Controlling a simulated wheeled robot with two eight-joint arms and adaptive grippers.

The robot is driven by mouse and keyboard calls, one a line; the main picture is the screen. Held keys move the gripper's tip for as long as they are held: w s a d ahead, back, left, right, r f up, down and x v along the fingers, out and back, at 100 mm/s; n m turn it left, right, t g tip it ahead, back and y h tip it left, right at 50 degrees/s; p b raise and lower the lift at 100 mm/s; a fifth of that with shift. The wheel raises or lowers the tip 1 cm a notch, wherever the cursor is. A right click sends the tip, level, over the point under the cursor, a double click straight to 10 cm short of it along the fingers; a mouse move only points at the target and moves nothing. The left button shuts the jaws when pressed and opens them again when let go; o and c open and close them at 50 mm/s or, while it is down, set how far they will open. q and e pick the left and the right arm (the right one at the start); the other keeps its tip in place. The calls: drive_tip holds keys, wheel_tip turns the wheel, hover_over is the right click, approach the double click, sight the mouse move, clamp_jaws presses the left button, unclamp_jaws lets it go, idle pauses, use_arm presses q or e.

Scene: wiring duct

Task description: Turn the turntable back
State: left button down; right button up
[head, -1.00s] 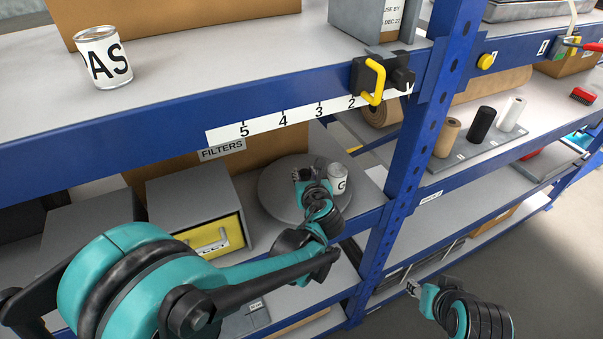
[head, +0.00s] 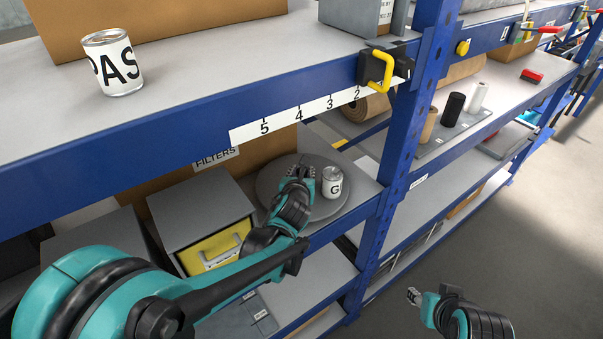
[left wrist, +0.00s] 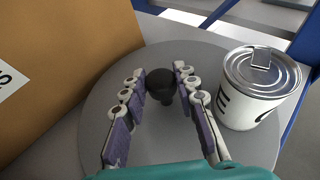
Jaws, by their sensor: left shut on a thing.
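The grey round turntable (head: 272,182) sits on the middle shelf under the number strip. A white can (head: 332,183) with black lettering stands upright on its right side; the can also shows in the left wrist view (left wrist: 258,88). A dark round knob (left wrist: 160,82) rises from the turntable disc (left wrist: 165,135). My left gripper (head: 299,172) reaches in over the disc, its fingers shut on the knob from both sides in the left wrist view (left wrist: 160,86). My right gripper (head: 413,296) hangs at the lower right, away from the shelves; its finger gap is too small to read.
A grey box with a yellow drawer front (head: 215,250) stands left of the turntable. A cardboard box (left wrist: 60,70) is close behind it. A blue upright post (head: 405,150) stands to the right. The upper shelf beam (head: 180,135) runs above my left arm.

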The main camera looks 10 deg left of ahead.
idle(0.6)
use_arm(q)
drive_tip(key=c, duration=1.1)
unclamp_jaws()
drive_tip(key=shift+c, duration=0.2)
drive_tip(key=v, duration=1.2)
drive_tip(key=shift+a, duration=0.25)
